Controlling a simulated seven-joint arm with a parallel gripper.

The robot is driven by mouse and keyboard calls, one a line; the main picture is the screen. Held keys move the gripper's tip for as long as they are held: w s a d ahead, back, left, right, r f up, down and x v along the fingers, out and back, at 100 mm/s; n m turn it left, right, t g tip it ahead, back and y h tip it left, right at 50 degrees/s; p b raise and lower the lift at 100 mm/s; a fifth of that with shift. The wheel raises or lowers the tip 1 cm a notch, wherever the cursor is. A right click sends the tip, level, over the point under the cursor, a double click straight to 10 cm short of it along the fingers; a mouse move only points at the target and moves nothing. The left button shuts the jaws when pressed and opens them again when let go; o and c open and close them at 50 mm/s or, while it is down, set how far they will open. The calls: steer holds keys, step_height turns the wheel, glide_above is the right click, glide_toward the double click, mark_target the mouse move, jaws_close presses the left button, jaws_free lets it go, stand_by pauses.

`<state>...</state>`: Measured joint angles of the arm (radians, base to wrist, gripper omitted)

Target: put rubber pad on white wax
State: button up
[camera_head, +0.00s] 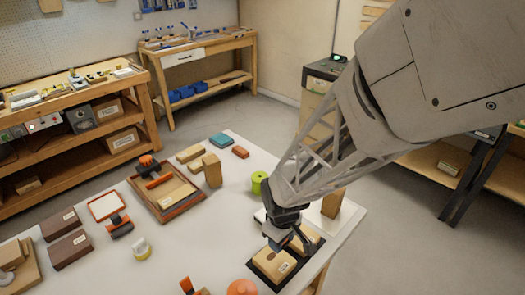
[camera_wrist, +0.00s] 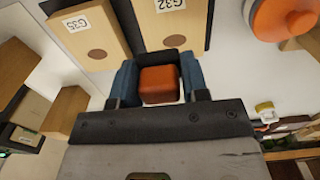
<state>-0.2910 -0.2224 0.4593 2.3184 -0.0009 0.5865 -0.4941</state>
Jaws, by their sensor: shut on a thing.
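My gripper (camera_head: 290,243) is at the right end of the white table, above the dark tray with wooden blocks. In the wrist view my gripper (camera_wrist: 161,88) has its blue fingers shut on a small orange block (camera_wrist: 160,84), which looks like the rubber pad. The block is hidden behind the gripper in the head view. A short white and yellow cylinder (camera_head: 141,249), likely the white wax, stands on the table at the lower left, well apart from the gripper. A small white and yellow thing (camera_wrist: 266,110) at the wrist view's right looks like it.
Labelled wooden blocks (camera_head: 272,265) lie in the dark tray below my gripper. An orange round thing (camera_head: 242,288) is near the front edge. A lime-green cylinder (camera_head: 259,182) and a wooden tray (camera_head: 167,190) stand farther back. Bare white table lies between the gripper and the cylinder.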

steer(key=shift+w, duration=0.1)
glide_above(264, 209)
steer(key=s, duration=0.2)
steer(key=shift+s+f, duration=0.2)
steer(key=shift+f, duration=0.55)
steer(key=shift+f, duration=1.75)
steer(key=shift+f, duration=0.15)
steer(key=o, duration=0.9)
steer(key=shift+r, duration=6.15)
